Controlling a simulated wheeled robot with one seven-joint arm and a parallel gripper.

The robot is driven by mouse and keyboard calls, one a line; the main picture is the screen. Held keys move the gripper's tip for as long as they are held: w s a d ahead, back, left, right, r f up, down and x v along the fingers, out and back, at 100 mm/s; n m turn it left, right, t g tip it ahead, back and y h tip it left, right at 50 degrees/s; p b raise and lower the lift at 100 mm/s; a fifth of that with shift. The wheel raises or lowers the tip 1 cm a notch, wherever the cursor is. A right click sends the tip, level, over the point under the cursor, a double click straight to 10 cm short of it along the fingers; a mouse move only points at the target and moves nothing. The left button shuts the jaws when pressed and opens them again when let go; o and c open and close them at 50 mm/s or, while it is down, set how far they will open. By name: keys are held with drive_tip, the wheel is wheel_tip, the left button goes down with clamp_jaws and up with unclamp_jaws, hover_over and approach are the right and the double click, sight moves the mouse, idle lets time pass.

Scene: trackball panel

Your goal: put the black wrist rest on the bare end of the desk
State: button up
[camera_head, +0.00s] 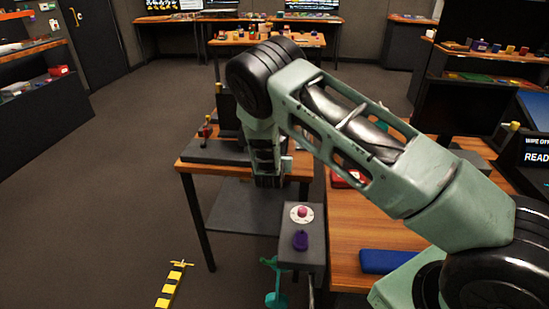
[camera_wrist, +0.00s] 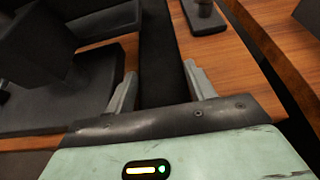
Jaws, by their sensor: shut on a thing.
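In the wrist view the black wrist rest (camera_wrist: 163,45) is a long dark bar between the two fingers of my gripper (camera_wrist: 160,88). My gripper is shut on it, and the bar runs away from the fingers toward the top of the picture. Wooden desk top (camera_wrist: 225,65) shows on both sides of it; I cannot tell whether the bar touches the wood. In the head view my gripper (camera_head: 268,178) is low over the right part of the small wooden desk (camera_head: 303,168). My arm hides most of that spot, and I cannot make out the wrist rest there.
A black device with a stick (camera_head: 207,132) stands on the desk's left part. On the right, another wooden desk (camera_head: 350,225) bears a blue pad (camera_head: 390,262). Open floor lies left.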

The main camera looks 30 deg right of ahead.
drive_tip(key=shift+f, duration=0.1)
drive_tip(key=o, duration=1.1)
drive_tip(key=shift+c, duration=0.2)
